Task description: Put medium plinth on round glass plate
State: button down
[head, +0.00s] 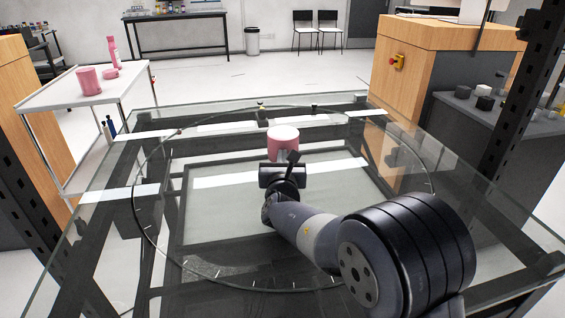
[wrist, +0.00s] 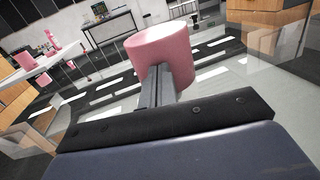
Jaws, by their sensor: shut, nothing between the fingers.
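A pink cylinder (head: 284,136), which looks like a plinth, stands upright on the round glass plate (head: 168,250), near its far middle. It also shows large in the wrist view (wrist: 162,50). My gripper (head: 292,157) is on the near side of this cylinder, with its fingers pointing toward it. In the wrist view the shut fingers (wrist: 155,82) overlap the cylinder's lower part. I cannot tell whether they touch it. Nothing shows between them. My gripper hides part of the cylinder's lower side in the head view.
A white trolley (head: 50,97) at left carries another pink cylinder (head: 88,80), a low pink piece (head: 110,73) and a tall pink piece (head: 112,48). Small dark objects (head: 262,107) stand near the plate's far rim. A wooden cabinet (head: 430,45) stands at right. The plate's left side is clear.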

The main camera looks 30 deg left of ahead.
jog(key=shift+s+f, duration=0.1)
jog(key=shift+s, duration=0.05)
notch_tip(320, 180, up, 11)
jog(key=p, duration=0.3)
jog(key=p+x, duration=1.2)
jog(key=x, duration=0.8)
jog(key=shift+f, duration=0.35)
